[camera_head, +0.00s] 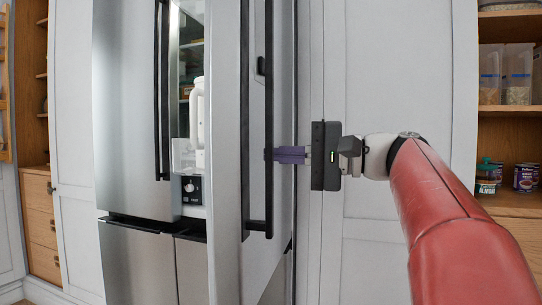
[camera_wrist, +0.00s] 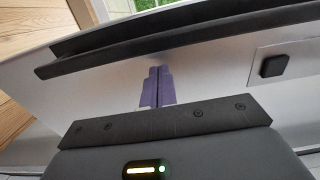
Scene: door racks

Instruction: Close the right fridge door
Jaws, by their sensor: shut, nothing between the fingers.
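The right fridge door (camera_head: 226,150) stands open, swung out toward me. Its front edge faces the camera and its outer face is on the right. A long black handle (camera_head: 269,100) runs down the outer face; it is also a dark bar across the top of the wrist view (camera_wrist: 190,32). My gripper (camera_head: 270,154) is shut and empty, its purple fingers (camera_wrist: 155,88) together. The fingers point left at the outer face, at handle height, overlapping the handle in the head view. I cannot tell whether they touch the door or the handle.
The left fridge door (camera_head: 128,110) looks closed. Between the doors, the interior shows a white bottle (camera_head: 197,115). White cabinet panels (camera_head: 390,85) stand right of the fridge, behind my arm. Wooden shelves (camera_head: 508,110) with containers and cans are at far right.

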